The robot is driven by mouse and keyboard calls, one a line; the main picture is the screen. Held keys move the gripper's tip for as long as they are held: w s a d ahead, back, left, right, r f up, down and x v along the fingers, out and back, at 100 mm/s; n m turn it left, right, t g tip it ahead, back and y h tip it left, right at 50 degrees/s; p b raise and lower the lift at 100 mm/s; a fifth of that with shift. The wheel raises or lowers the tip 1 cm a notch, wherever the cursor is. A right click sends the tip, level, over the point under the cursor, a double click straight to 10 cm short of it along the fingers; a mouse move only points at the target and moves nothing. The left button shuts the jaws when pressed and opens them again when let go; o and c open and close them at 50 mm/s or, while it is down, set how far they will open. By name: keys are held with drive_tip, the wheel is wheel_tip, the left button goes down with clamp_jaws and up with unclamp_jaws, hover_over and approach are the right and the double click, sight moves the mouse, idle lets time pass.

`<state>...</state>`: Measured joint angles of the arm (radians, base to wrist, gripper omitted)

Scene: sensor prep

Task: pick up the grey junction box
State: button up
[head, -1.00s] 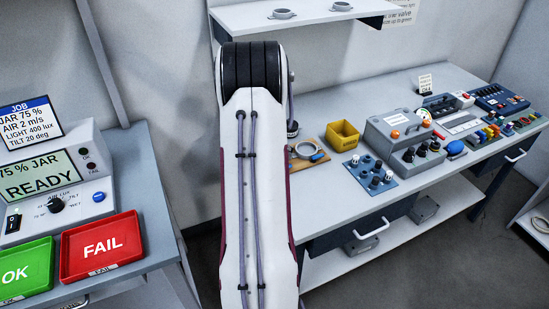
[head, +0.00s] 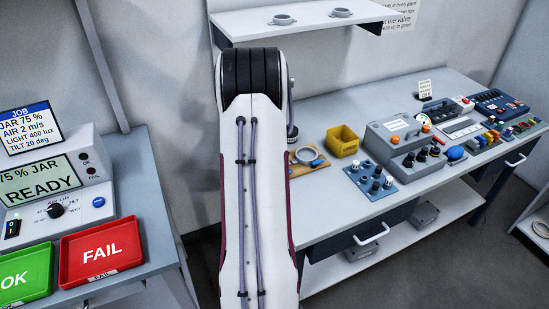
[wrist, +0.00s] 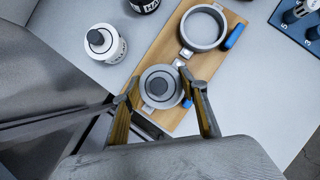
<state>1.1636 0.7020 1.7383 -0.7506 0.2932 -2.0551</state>
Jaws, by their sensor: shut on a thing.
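In the wrist view my gripper (wrist: 161,88) points down over a wooden board, its two yellow-padded fingers on either side of a round grey piece (wrist: 160,86) with a dark centre. The fingertips are closed against its sides, and it appears to be at the board. I cannot tell if this round piece is the junction box. In the head view my arm hides the gripper. Two grey boxes sit low under the bench, one on the lower shelf at the right (head: 425,214) and one further left (head: 361,250).
The board (wrist: 163,53) also bears an open grey ring (wrist: 204,27) with a blue lever. A white bottle (wrist: 105,44) stands left of the board. In the head view a yellow bin (head: 342,141), a blue knob panel (head: 370,180) and a grey case (head: 393,135) stand to the right.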

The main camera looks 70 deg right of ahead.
drive_tip(key=shift+r, duration=4.95)
drive_tip(key=shift+o, duration=1.2)
